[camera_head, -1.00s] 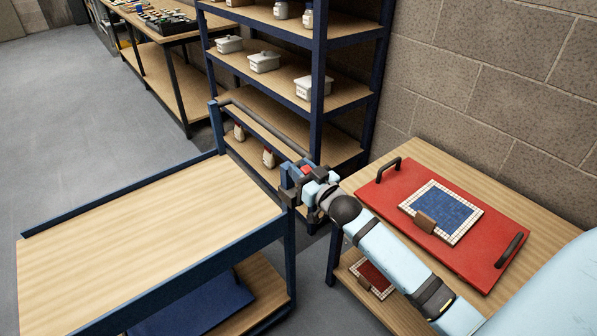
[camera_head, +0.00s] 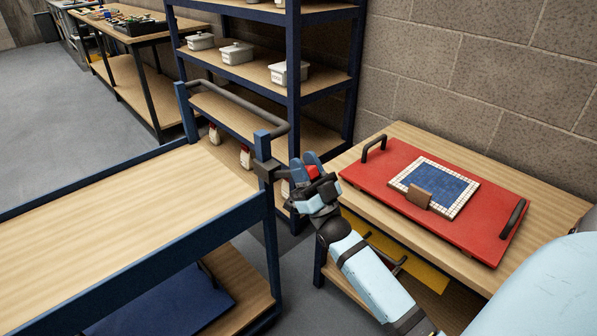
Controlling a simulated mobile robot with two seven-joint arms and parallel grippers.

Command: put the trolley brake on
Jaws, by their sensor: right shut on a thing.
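The trolley (camera_head: 120,205) has a pale wooden top, a blue frame and a dark push bar (camera_head: 240,105) at its far right end. A dark bracket (camera_head: 267,169) sits on its near right post. My right gripper (camera_head: 309,172) is just right of that post, shut on a small red piece (camera_head: 314,172). The red piece looks like the brake lever's grip, but the gripper hides most of it. I cannot tell how it joins the bracket. My left gripper is out of view.
A wooden bench (camera_head: 550,205) on the right bears a red tray (camera_head: 480,236) with a blue mosaic panel (camera_head: 440,185). A blue shelf rack (camera_head: 293,95) with white boxes stands behind the trolley. Open grey floor (camera_head: 70,110) lies at the left.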

